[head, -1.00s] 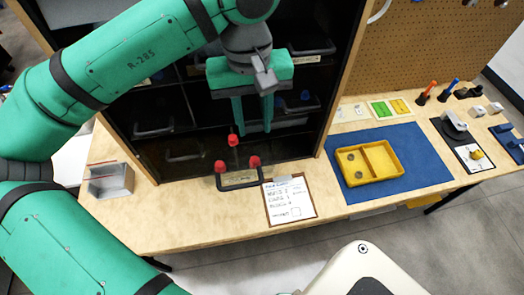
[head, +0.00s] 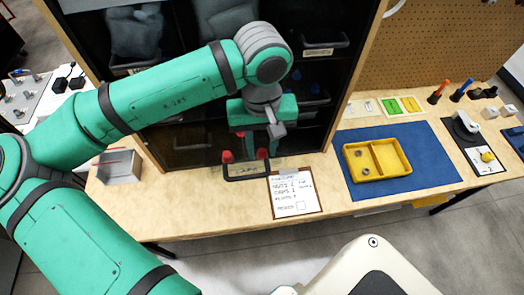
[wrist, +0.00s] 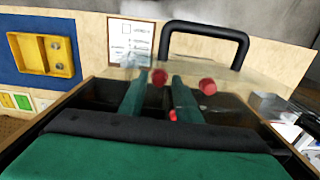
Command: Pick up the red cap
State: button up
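Several small red caps lie in an open, dark-handled drawer at the cabinet's foot. In the head view one red cap (head: 227,157) is at the left and another (head: 262,154) at the right, behind the handle. In the wrist view one red cap (wrist: 159,76) shows between my fingertips, a second (wrist: 207,86) lies right of them, and a smaller-looking one (wrist: 172,115) shows nearer, beside the right finger. My gripper (head: 256,148) points down over the drawer, fingers open; it also shows in the wrist view (wrist: 158,80). I cannot tell whether it touches a cap.
The drawer handle (head: 246,177) sticks out in front. A clipboard sheet (head: 294,194) lies right of it, and a yellow tray (head: 348,168) sits on a blue mat (head: 430,178). A grey metal bin (head: 121,168) stands at the left. Shelves of the dark cabinet (head: 184,152) are close behind.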

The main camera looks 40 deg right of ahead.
jog(key=shift+f, duration=0.1)
jog(key=shift+c, duration=0.2)
grip_shut()
jog(key=shift+w, duration=0.1)
